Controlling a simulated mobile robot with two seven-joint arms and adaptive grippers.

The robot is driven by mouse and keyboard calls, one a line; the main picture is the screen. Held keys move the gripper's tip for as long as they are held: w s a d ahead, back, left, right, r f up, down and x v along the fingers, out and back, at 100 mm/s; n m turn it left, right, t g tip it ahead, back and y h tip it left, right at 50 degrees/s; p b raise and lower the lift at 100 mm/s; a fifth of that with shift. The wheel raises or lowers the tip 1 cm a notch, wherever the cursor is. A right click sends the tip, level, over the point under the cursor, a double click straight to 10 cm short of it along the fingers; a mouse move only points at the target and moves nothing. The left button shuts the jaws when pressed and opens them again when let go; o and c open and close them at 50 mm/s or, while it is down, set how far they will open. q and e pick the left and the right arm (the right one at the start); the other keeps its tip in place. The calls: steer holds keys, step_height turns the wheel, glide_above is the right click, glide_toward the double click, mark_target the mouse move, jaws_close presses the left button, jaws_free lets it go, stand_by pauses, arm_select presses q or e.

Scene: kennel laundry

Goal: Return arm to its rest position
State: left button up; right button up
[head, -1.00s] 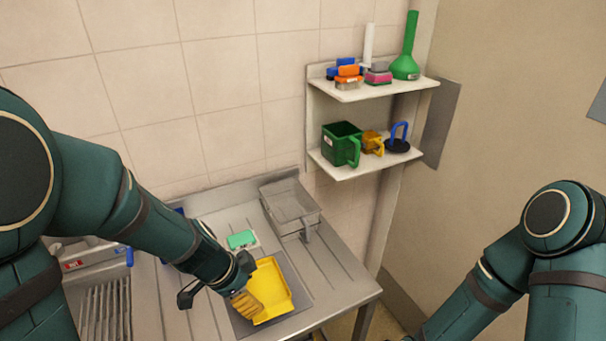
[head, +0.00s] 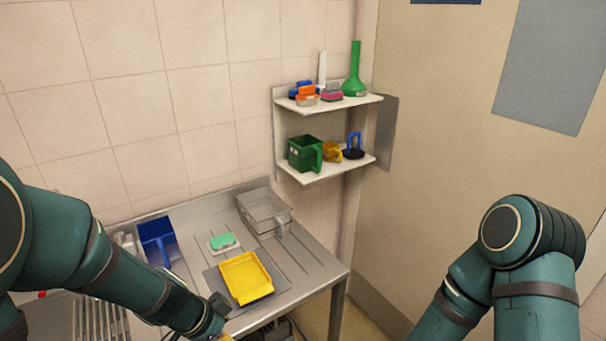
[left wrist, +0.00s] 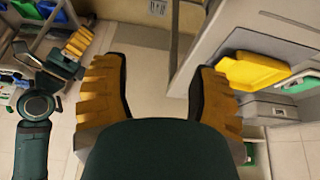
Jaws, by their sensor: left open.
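My left gripper (left wrist: 158,95) is open in the left wrist view, its two yellow ribbed fingers wide apart with nothing but floor between them. In the head view my left arm reaches down past the counter's front, and its gripper is mostly cut off at the bottom edge. My right arm stands at the right of the head view with its gripper out of frame. The left wrist view shows my right gripper (left wrist: 64,60) at the upper left, small, its finger opening unclear.
A two-level wall shelf (head: 325,171) holds a green jug (head: 304,154) and other items. Floor right of the counter looks open.

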arm_select(q)
steer(key=w+d+f+n, duration=0.1)
steer(key=d+f+n, duration=0.4)
steer(key=f, duration=0.5)
steer(key=s+f+n+g, duration=0.1)
steer(key=s+f+n, duration=0.5)
steer(key=f, duration=0.3)
steer(key=shift+s+n, duration=0.15)
steer(key=shift+n, duration=0.75)
arm_select(e)
steer(key=shift+w+f, duration=0.15)
steer(key=shift+w, duration=0.3)
stand_by(3.2)
